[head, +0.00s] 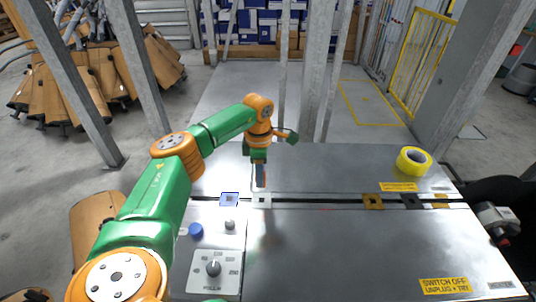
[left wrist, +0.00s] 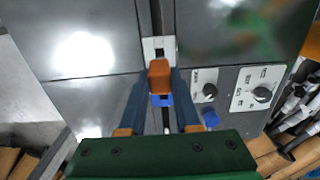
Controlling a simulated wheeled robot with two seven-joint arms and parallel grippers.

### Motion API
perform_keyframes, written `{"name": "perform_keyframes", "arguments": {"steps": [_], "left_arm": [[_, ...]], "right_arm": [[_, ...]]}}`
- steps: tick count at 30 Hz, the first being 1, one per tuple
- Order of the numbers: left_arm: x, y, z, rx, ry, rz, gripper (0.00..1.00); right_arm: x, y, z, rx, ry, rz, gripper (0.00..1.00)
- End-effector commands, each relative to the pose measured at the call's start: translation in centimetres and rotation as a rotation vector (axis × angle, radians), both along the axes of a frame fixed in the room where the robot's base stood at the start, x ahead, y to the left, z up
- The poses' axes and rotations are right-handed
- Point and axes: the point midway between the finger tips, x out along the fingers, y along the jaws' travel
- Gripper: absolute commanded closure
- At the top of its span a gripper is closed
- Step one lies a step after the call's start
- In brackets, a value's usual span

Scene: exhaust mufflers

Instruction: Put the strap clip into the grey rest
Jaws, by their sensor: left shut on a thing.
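My left gripper (head: 260,184) points down over the steel bench. In the left wrist view its blue-grey fingers are shut on an orange-brown block, which I take to be the strap clip (left wrist: 159,76). The light grey square plate with a dark opening, apparently the grey rest (head: 262,200), lies on the bench slot just in front of the gripper. The grey rest also shows in the left wrist view (left wrist: 152,45), just beyond the clip. The clip looks above the bench, apart from the rest, but its height is hard to tell. My right gripper is not in view.
A blue-edged plate (head: 229,199) sits left of the grey rest. Brown (head: 373,202), black (head: 411,202) and yellow (head: 441,202) plates lie along the slot to the right. A yellow tape roll (head: 413,161) stands back right. A knob panel (head: 214,270) is front left.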

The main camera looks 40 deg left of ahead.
Motion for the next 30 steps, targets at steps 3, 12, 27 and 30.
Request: {"name": "perform_keyframes", "arguments": {"steps": [3,12,27,30], "left_arm": [[-0.1,0.2,-0.1,-0.001,0.001,0.0,1.0],[-0.1,0.2,-0.2,0.0,0.0,0.0,1.0],[-0.1,0.2,-4.0,0.0,0.0,0.0,1.0],[-0.1,0.2,-5.0,0.0,0.0,0.0,1.0]], "right_arm": [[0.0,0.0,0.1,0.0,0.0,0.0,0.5],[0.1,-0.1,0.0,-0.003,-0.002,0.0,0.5],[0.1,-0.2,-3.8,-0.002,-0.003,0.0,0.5],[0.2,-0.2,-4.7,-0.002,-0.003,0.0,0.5]]}}
